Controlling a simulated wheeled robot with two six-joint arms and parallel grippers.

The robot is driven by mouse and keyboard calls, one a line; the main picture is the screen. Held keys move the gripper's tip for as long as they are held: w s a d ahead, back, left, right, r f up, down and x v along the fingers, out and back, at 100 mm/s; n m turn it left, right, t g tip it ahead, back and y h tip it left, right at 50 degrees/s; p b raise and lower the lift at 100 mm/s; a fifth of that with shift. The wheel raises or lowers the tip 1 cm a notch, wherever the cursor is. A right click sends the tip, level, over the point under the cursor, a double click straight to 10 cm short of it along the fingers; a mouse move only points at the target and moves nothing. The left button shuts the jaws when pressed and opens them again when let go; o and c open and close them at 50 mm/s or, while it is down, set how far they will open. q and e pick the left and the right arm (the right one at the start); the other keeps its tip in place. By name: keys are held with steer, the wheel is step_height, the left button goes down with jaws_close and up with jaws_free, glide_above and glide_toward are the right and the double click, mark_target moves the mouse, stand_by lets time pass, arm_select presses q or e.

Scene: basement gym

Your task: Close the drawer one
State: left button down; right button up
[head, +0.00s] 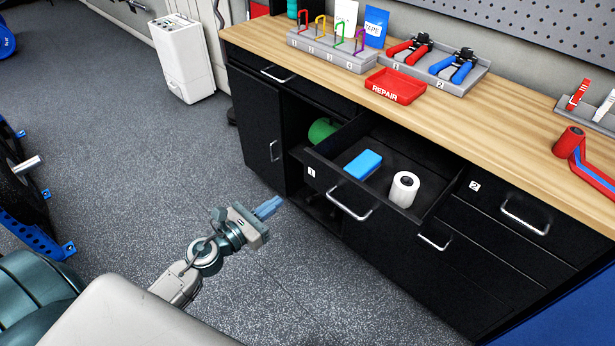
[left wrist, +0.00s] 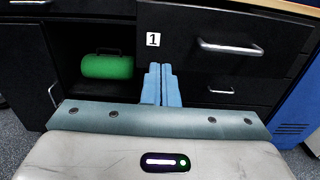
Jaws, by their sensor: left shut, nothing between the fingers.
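Drawer one (head: 333,204), black with a white "1" label and a silver bar handle (head: 349,204), stands pulled out from the workbench cabinet. A blue block (head: 362,164) and a white roll (head: 403,189) lie in it. My left gripper (head: 268,207) is in front of the cabinet, to the left of the drawer front, with its blue fingers shut and empty. In the left wrist view the fingers (left wrist: 161,85) point toward the lower left part of the drawer front (left wrist: 215,30), just under its label; contact cannot be told. My right gripper is not in view.
A green case (head: 322,130) sits in the open compartment beside the drawer. Drawer two (head: 515,210) is shut. A red repair tray (head: 395,86) and tool holders are on the wooden top. The dark floor before the cabinet is clear; a weight rack (head: 40,236) stands at left.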

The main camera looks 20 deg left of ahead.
arm_select(q)
steer(key=p, duration=0.3)
glide_toward(315, 173)
steer(key=p+x, duration=0.1)
steer(key=x, duration=0.5)
steer(key=shift+w+d, duration=0.15)
steer(key=shift+w, duration=0.25)
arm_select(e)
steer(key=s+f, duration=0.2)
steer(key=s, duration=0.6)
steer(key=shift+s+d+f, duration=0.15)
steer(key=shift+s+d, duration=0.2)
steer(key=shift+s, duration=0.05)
arm_select(q)
steer(key=shift+w, duration=0.1)
